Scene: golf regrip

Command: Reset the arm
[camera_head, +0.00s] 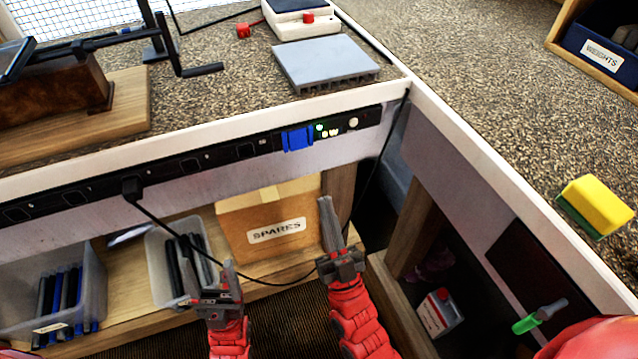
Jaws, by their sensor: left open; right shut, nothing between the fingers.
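My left gripper (209,272) is at the lower middle of the head view, in front of the shelf under the bench. Its fingers are apart with nothing held. My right gripper (326,205) is to its right and a little higher, in front of the right end of the cardboard SPARES box (236,226). Its fingers are closed together and empty. Both red forearms reach up from the bottom edge. I cannot tell whether either gripper touches anything.
The workbench's white front edge (230,122) runs above both grippers, with a black power strip (217,155) below it. A dark cable hangs from a plug and passes close to both grippers. Grey bins (92,272) stand on the shelf. A yellow sponge (598,203) lies at right.

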